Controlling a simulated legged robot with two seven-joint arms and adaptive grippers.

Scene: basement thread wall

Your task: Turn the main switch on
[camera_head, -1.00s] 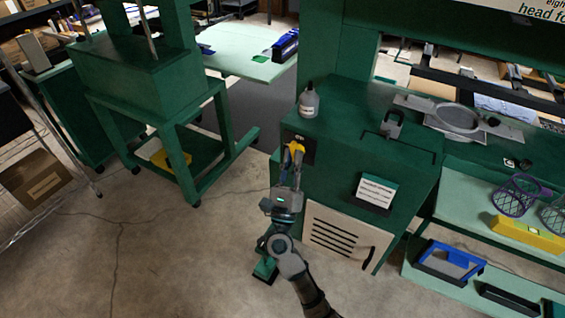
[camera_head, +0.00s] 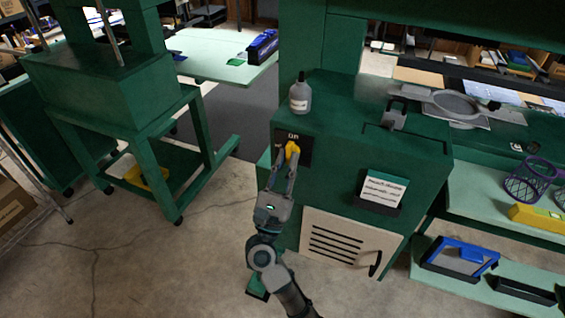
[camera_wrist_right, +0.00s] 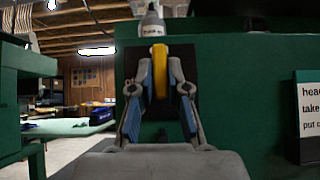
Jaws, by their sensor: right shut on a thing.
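The main switch is a yellow handle (camera_head: 291,151) on a black plate (camera_head: 305,145) on the front of the green machine (camera_head: 335,165). A small label, seemingly "ON", shows at the plate's top in the head view. My right gripper (camera_head: 287,160) is shut on the yellow handle. In the right wrist view the handle (camera_wrist_right: 160,72) stands upright between the two fingers of the gripper (camera_wrist_right: 159,85), with the black plate behind it. The fingers hide part of the handle's sides. My left gripper is in neither view.
A grey bottle (camera_head: 300,93) stands on the machine's top edge just above the switch. A notepad-like card (camera_head: 382,190) and a vented panel (camera_head: 345,240) are on the machine front. A green wheeled stand (camera_head: 120,120) is at left; bare floor lies between.

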